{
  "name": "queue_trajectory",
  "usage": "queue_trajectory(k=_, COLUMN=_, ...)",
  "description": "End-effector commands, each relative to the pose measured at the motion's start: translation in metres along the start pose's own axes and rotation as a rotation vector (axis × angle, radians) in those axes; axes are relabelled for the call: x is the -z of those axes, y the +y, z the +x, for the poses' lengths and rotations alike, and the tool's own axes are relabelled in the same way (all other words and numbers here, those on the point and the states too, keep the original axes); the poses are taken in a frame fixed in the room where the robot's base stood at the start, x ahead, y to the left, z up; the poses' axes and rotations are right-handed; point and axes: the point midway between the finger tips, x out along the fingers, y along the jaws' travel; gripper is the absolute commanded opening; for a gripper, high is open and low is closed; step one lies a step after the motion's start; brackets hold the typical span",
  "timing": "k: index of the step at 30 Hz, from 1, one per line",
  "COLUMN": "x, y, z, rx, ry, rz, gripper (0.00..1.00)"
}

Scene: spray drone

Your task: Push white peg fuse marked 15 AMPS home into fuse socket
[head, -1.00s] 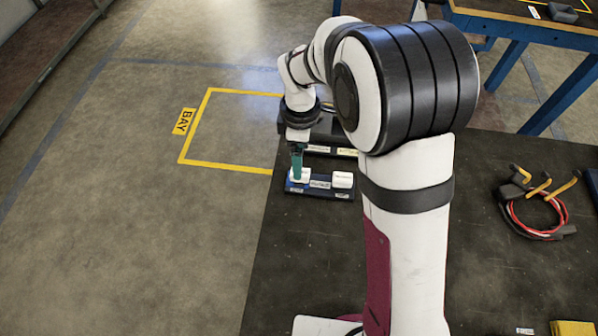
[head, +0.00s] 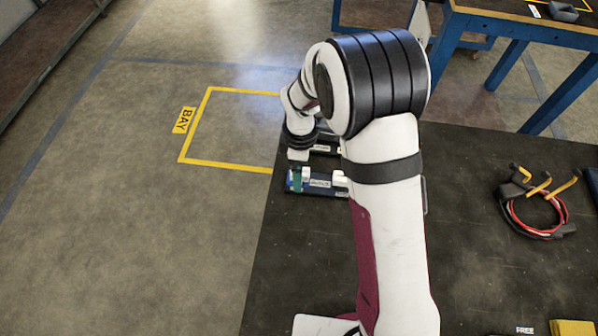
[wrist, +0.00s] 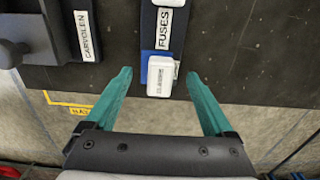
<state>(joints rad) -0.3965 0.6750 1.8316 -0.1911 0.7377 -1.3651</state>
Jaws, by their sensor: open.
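A white fuse (wrist: 162,78) stands at the near end of the blue fuse holder (wrist: 145,69) in the wrist view. Its small print is too blurred to read, and how deep it sits cannot be told. It also shows at the holder's left end in the head view (head: 306,173). My gripper (wrist: 159,73) is open, with one teal finger on each side of this fuse and visible gaps to both. In the head view a teal finger (head: 297,182) shows low beside the fuse, while my arm hides much of the rest.
A second white fuse (head: 340,178) sits at the holder's right end, partly behind my arm. A dark box labelled CARVOLEN (wrist: 35,40) lies beside the holder. A red and black cable bundle (head: 537,212) lies on the black table (head: 480,270) at right.

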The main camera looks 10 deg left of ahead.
Motion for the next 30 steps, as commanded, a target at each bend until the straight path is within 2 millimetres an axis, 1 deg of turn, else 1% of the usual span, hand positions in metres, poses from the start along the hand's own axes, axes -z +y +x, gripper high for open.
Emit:
queue_trajectory(k=15, x=0.0, y=0.0, z=-0.0002, rx=0.0, ry=0.0, rz=0.0, gripper=0.88)
queue_trajectory(k=17, x=0.0, y=0.0, z=-0.0002, rx=0.0, ry=0.0, rz=0.0, gripper=0.79)
queue_trajectory(k=18, x=0.0, y=0.0, z=-0.0002, rx=0.0, ry=0.0, rz=0.0, gripper=0.71)
queue_trajectory(k=20, x=0.0, y=0.0, z=-0.0002, rx=0.0, ry=0.0, rz=0.0, gripper=0.6)
queue_trajectory(k=21, x=0.0, y=0.0, z=-0.0002, rx=0.0, ry=0.0, rz=0.0, gripper=0.53)
queue_trajectory(k=23, x=0.0, y=0.0, z=-0.0002, rx=0.0, ry=0.0, rz=0.0, gripper=0.42)
queue_trajectory(k=24, x=0.0, y=0.0, z=-0.0002, rx=0.0, ry=0.0, rz=0.0, gripper=0.35)
queue_trajectory(k=30, x=0.0, y=0.0, z=-0.0001, rx=0.0, ry=0.0, rz=0.0, gripper=0.0)
